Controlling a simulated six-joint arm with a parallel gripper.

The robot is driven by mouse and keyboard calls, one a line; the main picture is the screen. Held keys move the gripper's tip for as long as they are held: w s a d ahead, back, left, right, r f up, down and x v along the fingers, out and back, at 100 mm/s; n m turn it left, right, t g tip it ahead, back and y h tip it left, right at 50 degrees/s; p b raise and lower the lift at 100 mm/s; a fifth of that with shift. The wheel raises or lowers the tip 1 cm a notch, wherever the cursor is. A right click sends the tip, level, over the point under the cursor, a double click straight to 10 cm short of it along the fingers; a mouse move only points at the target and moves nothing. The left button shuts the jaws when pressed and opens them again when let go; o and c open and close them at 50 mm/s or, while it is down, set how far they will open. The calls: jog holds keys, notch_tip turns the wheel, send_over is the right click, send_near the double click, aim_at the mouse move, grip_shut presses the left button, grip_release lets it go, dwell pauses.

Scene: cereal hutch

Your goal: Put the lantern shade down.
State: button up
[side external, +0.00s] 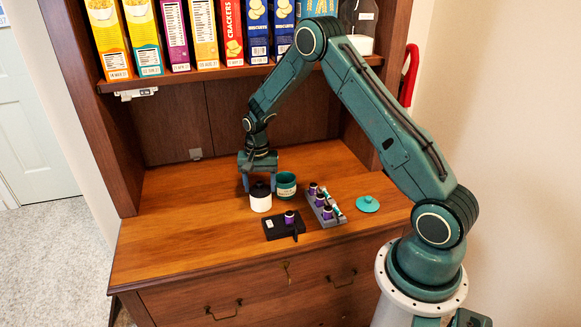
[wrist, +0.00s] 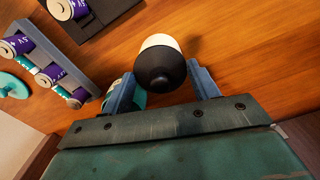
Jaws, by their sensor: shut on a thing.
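The lantern shade seems to be the white rounded piece with a black knobbed top; in the side external view the shade (side external: 261,202) is at the worktop, left of the teal cup. In the wrist view the shade (wrist: 158,42) is between the two fingers, black top toward the camera. My gripper (side external: 259,184) is over it, pointing down, and is shut on its black top; it also shows in the wrist view (wrist: 162,76). The shade looks upright. I cannot tell whether its base touches the wood or is slightly above it.
A teal cup (side external: 286,188) stands close on the right, partly behind a finger in the wrist view. A grey rack (side external: 338,219) holds purple cells. A black tray (side external: 272,232) with one cell is in front. A teal lid (side external: 367,204) lies at right. The worktop's left is clear.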

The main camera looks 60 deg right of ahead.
jog(key=shift+f, duration=0.1)
jog(key=o, duration=1)
jog(key=shift+r, duration=6.15)
